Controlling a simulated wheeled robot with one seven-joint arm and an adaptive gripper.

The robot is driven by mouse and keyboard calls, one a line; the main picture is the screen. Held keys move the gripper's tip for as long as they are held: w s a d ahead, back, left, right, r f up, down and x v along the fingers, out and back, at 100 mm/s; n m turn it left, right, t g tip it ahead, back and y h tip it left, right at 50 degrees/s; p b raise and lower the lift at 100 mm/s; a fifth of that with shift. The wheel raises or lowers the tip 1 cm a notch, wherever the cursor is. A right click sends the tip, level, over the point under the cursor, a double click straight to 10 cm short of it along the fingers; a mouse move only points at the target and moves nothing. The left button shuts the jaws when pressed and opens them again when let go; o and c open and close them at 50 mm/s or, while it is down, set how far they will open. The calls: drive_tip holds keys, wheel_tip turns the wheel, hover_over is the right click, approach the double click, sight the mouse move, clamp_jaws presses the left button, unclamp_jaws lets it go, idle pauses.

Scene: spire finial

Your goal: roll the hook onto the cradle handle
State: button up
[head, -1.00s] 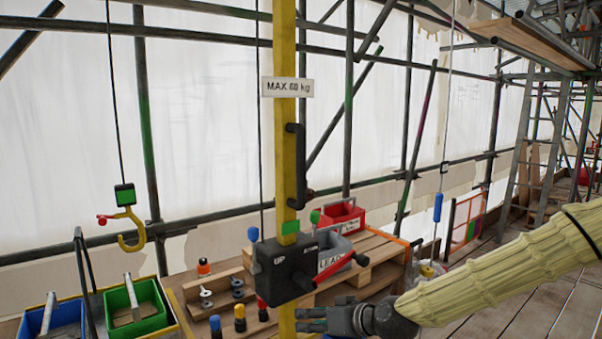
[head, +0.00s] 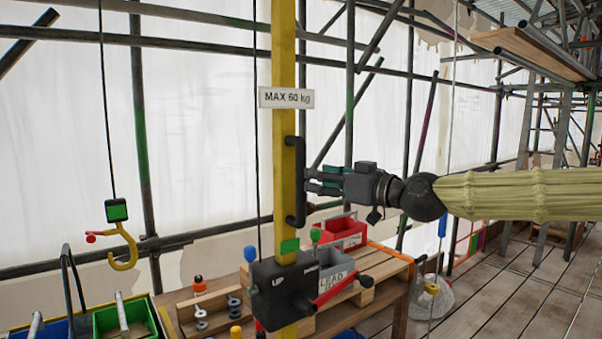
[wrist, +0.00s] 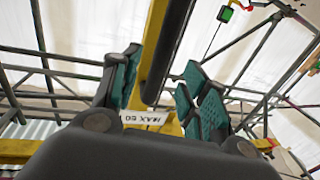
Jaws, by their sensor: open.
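The yellow hook (head: 124,248) hangs from a cable below a green block (head: 117,210) at the left of the head view. A dark upright handle (head: 75,275), likely the cradle handle, rises beside the blue and green bins lower left, apart from the hook. My gripper (head: 313,180) is open at a black vertical handle (head: 301,205) on the yellow post (head: 284,130). In the wrist view the black bar (wrist: 168,45) runs between my teal finger pads, with gaps beside it. The green block also shows in the wrist view (wrist: 225,13).
A black box (head: 285,292) marked UP, with a red crank arm (head: 340,290), sits low on the post. Behind it, a wooden bench (head: 385,262) carries a red bin (head: 340,232) and a LEAD bin (head: 328,277).

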sight(301, 175)
drive_tip(key=shift+p+x, duration=1)
drive_tip(key=shift+x, duration=2.35)
drive_tip(key=shift+f, duration=0.1)
clamp_jaws()
